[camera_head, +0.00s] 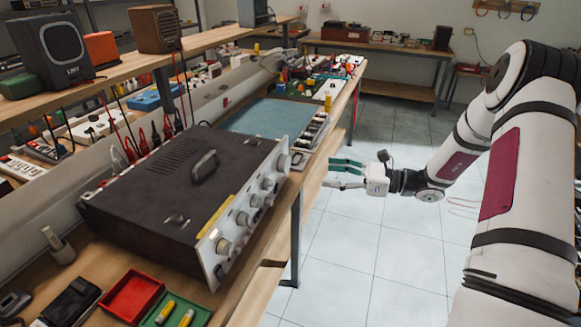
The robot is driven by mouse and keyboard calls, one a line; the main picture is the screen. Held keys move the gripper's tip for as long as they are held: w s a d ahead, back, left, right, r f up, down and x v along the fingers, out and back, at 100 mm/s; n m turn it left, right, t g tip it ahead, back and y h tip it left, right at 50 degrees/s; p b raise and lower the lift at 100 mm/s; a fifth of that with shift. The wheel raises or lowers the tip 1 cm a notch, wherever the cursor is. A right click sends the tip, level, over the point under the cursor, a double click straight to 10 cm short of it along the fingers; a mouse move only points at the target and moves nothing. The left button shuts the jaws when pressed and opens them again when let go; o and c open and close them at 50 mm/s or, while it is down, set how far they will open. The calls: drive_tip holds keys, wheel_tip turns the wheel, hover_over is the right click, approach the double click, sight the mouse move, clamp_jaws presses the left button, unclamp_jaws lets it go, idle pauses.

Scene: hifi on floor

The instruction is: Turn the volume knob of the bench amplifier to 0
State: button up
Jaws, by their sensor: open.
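The bench amplifier (185,185) is a dark box with a top handle and a pale front panel (232,228). It sits on the wooden bench, its panel facing right and toward the bench's front edge. Several round knobs (243,219) line the panel. I cannot tell which one is the volume knob, nor read any marks or pointers. My gripper (345,173) is open and empty, beyond the bench's front edge, to the right of the amplifier. Its fingers point left and are apart from the panel.
A red tray (131,298) and a green tray (172,314) lie in front of the amplifier. A blue mat (265,117) lies behind it. Speakers (52,45) stand on the shelf above. The tiled floor (345,265) right of the bench is clear.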

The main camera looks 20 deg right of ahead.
sight(288, 164)
drive_tip(key=shift+m+t, duration=0.8)
drive_tip(key=x, duration=0.4)
drive_tip(key=w+f+x, duration=0.1)
drive_tip(key=x, duration=0.3)
drive_tip(key=d+f+x, duration=0.1)
drive_tip(key=x, duration=0.3)
drive_tip(key=shift+w+a, duration=0.15)
drive_tip(key=shift+w, duration=0.4)
drive_tip(key=c, duration=1.2)
